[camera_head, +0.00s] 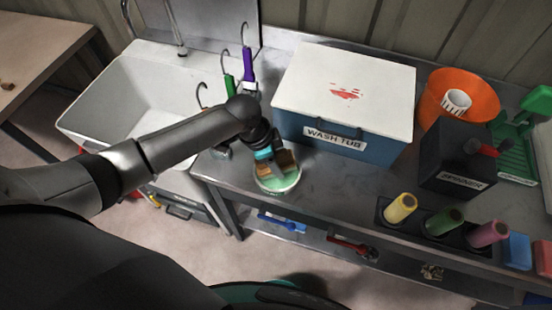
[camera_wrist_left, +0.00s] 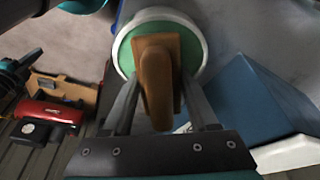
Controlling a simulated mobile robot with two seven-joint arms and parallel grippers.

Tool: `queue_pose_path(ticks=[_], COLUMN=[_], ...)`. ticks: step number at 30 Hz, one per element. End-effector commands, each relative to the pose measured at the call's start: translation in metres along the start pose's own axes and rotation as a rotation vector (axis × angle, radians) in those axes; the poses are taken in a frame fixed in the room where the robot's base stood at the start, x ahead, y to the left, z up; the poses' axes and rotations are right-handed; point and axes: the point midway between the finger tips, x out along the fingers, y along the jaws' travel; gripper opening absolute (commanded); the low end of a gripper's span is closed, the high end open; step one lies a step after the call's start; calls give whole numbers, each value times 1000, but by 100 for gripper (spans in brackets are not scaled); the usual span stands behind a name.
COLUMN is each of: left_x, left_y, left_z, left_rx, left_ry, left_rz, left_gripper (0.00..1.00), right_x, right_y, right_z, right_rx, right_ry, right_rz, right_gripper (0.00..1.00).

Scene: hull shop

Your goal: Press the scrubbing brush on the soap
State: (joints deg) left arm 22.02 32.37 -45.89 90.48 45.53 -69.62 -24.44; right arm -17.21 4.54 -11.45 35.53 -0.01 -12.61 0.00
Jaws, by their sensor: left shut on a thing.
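The scrubbing brush (camera_wrist_left: 157,85) has a brown wooden body and sits between the fingers of my left gripper (camera_wrist_left: 160,105). In the head view the brush (camera_head: 287,160) shows partly behind my left gripper (camera_head: 272,165), which is shut on it. The soap (camera_head: 270,178) is a green surface inside a round white dish (camera_head: 277,190) near the front edge of the counter. In the wrist view the green soap (camera_wrist_left: 126,52) lies behind the brush within the white rim. The brush is over the soap; I cannot tell whether they touch. My right gripper is not in view.
A blue wash tub (camera_head: 340,130) with a white lid stands just right of the dish. A sink (camera_head: 140,85) is at the left. A dark box (camera_head: 455,160), an orange bowl (camera_head: 435,98) and colored spools (camera_head: 400,207) are at the right.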

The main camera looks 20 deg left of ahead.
Motion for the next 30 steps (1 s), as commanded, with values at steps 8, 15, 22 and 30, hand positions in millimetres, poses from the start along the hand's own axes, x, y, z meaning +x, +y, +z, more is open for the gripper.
queue_pose_path(ticks=[8, 15, 22, 30], left_x=[-24, -41, -56, -66], left_y=[-1, -1, -1, -1], left_z=[-8, -14, -18, -21], left_rx=[1, 1, 2, 1], left_ry=[3, 4, 5, 5], left_rz=[-3, -3, -4, -3], left_gripper=[15, 15, 15, 15], right_x=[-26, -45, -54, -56], right_y=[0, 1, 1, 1], right_z=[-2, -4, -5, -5], right_rx=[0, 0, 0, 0], right_ry=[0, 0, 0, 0], right_rz=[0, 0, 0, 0], right_gripper=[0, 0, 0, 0])
